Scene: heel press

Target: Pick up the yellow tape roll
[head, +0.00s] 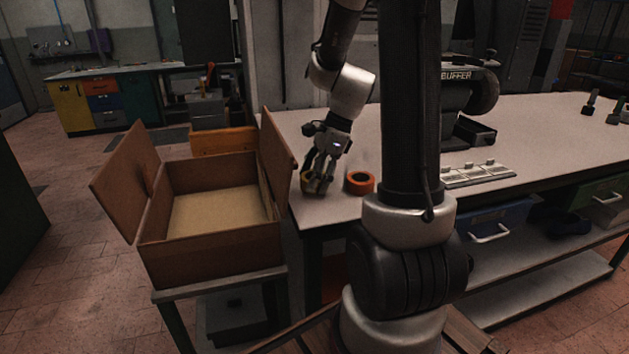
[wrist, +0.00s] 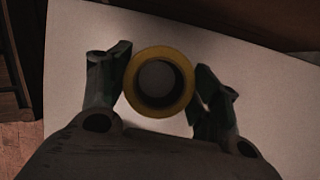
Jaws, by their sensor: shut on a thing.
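The yellow tape roll (wrist: 160,54) sits between the fingers of my gripper (wrist: 160,88) in the wrist view, with its round hole facing the camera. In the head view the yellow tape roll (head: 306,184) shows partly behind the fingers of my gripper (head: 318,186), at the near left corner of the white table. My gripper points down and is shut on the outside of the roll. The roll is at or very near the table top; I cannot tell whether it touches.
An orange tape roll (head: 359,182) lies just right of my gripper on the table (head: 430,150). An open cardboard box (head: 210,246) with raised flaps stands left of the table. A buffer machine (head: 470,95) and a white tray (head: 478,174) are farther right.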

